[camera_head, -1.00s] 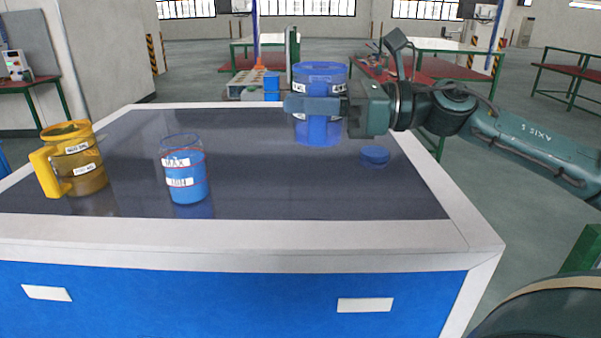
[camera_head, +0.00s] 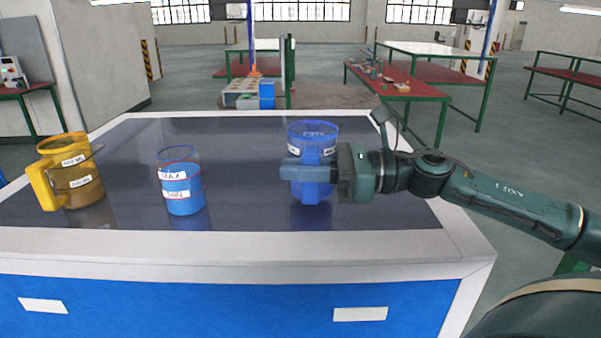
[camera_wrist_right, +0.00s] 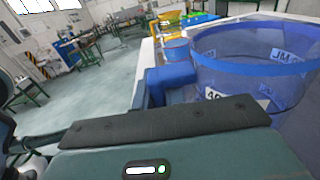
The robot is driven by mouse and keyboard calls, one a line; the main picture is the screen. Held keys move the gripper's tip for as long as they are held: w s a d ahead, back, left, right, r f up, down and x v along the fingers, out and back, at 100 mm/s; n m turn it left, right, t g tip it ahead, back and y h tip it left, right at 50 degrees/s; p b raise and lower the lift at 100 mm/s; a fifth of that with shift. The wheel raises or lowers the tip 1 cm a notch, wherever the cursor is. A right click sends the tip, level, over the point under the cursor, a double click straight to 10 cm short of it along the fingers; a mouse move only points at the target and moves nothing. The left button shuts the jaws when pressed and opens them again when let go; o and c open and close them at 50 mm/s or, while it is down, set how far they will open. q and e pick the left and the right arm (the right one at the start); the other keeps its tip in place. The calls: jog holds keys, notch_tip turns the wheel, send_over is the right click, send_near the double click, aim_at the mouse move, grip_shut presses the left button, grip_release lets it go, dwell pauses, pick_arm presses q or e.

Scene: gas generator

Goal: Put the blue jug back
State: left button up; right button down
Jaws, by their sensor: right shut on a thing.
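The blue jug (camera_head: 313,142) is a clear blue vessel with white labels, upright over the right part of the dark tabletop. My right gripper (camera_head: 312,173) comes in from the right and is shut on the jug. The jug's base is at or just above the tabletop; I cannot tell whether it touches. In the right wrist view the jug (camera_wrist_right: 245,75) fills the right side, its open rim facing up. My left gripper is not in view.
A clear beaker (camera_head: 182,185) with blue liquid stands left of the jug. A yellow jug (camera_head: 72,175) stands at the table's left edge. The table's pale rim (camera_head: 230,243) runs along the front. The tabletop between beaker and blue jug is clear.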

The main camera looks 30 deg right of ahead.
jog(key=shift+f, duration=0.6)
jog(key=shift+f, duration=0.1)
jog(key=shift+f, duration=0.15)
jog(key=c, duration=1.5)
grip_release()
jog(key=shift+o, duration=0.2)
